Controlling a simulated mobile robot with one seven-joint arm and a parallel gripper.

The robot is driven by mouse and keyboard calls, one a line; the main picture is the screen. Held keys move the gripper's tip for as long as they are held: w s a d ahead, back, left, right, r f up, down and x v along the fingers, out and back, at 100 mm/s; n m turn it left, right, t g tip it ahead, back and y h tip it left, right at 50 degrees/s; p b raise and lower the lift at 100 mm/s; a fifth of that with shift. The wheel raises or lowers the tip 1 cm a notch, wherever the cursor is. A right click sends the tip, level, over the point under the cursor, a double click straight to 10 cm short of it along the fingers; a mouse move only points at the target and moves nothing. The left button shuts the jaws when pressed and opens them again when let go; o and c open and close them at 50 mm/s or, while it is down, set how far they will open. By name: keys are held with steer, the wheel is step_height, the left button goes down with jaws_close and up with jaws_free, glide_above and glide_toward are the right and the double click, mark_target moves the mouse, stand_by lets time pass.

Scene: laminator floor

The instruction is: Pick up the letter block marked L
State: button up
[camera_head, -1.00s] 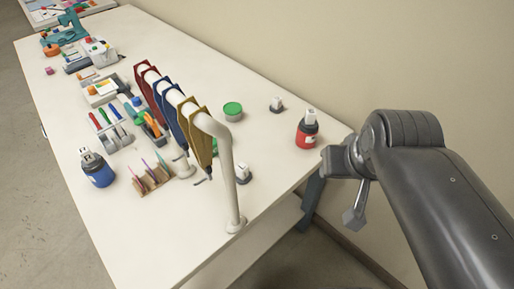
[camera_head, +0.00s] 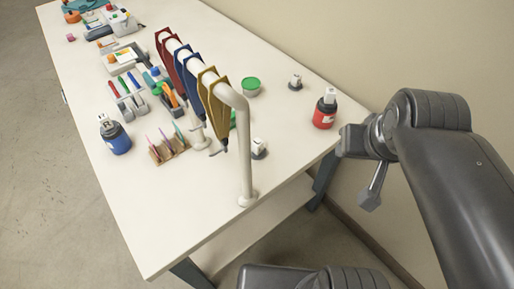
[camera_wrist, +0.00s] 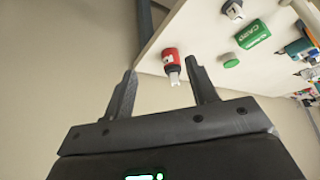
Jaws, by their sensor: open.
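Several small white blocks show; I cannot read an L for certain on any of them. One white block (camera_head: 330,95) sits on top of a red bottle (camera_head: 323,117) near the table's right edge. Others are a block on a small dark base (camera_head: 296,79) by the wall, a block near the rack post (camera_head: 259,146), and a block on the blue bottle (camera_head: 106,121), whose mark looks like an R. My gripper (camera_wrist: 160,80) is open and empty. In the wrist view, the red bottle (camera_wrist: 171,57) and its block (camera_wrist: 174,78) appear between the fingers, beyond them and apart.
A white rack post (camera_head: 243,160) with red, blue and yellow hanging pieces stands on the white table (camera_head: 165,225). The wall runs along the right side. The table's front is clear.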

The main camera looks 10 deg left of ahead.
steer(key=m+g, duration=0.6)
steer(key=m, duration=0.2)
glide_above(257, 142)
step_height(257, 142, down, 13)
steer(key=shift+s+r, duration=0.1)
step_height(257, 142, down, 10)
steer(key=shift+f, duration=0.2)
jaws_close()
